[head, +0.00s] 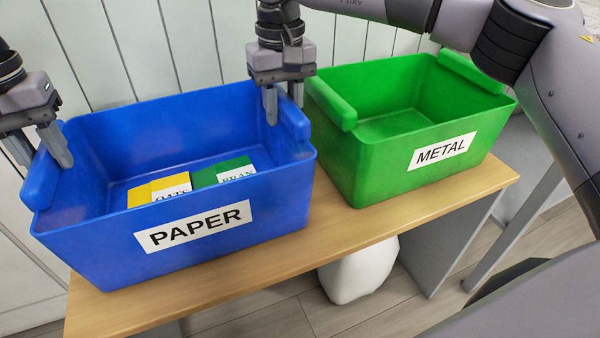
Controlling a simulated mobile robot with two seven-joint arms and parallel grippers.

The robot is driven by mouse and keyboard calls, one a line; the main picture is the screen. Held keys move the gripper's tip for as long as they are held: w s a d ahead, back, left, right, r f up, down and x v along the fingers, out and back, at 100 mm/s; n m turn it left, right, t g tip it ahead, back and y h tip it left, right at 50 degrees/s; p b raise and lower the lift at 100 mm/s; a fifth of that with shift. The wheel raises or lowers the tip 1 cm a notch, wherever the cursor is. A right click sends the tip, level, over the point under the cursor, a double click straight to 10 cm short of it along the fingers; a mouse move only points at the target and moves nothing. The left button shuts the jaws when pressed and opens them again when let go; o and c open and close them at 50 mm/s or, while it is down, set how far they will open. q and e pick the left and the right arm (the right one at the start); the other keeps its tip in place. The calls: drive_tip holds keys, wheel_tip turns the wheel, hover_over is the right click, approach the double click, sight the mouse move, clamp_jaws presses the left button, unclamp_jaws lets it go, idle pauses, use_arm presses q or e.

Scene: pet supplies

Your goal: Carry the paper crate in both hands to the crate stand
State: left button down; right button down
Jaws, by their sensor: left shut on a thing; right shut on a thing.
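The blue paper crate (105,250) has a white PAPER label and stands on the left part of a wooden bench. A yellow box (142,194) and a green box (205,175) lie inside it. My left gripper (40,158) is at the crate's left end, shut on the left handle (40,184). My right gripper (283,106) is at the right end, shut on the right handle (294,124). I cannot tell whether the crate's bottom touches the bench. No crate stand can be made out for certain.
A green metal crate (375,178) with a METAL label stands on the same bench (330,250), close to the right of the paper crate. A white rounded object (358,272) is under the bench. A panelled wall (150,45) is close behind.

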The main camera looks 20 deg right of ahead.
use_arm(q)
drive_tip(key=c, duration=1.2)
unclamp_jaws()
drive_tip(key=shift+a+f, duration=0.3)
use_arm(e)
drive_tip(key=c, duration=1.2)
unclamp_jaws()
drive_tip(key=shift+d+f, duration=0.3)
use_arm(q)
drive_tip(key=o, duration=0.4)
drive_tip(key=shift+r, duration=0.15)
use_arm(e)
drive_tip(key=o, duration=0.4)
drive_tip(key=shift+r, duration=0.1)
use_arm(q)
drive_tip(key=shift+d, duration=0.15)
use_arm(e)
drive_tip(key=shift+a, duration=0.15)
drive_tip(key=shift+a, duration=0.15)
drive_tip(key=shift+r, duration=0.5)
use_arm(q)
wheel_tip(320, 180, up, 12)
use_arm(e)
wheel_tip(320, 180, up, 11)
drive_tip(key=shift+r, duration=0.1)
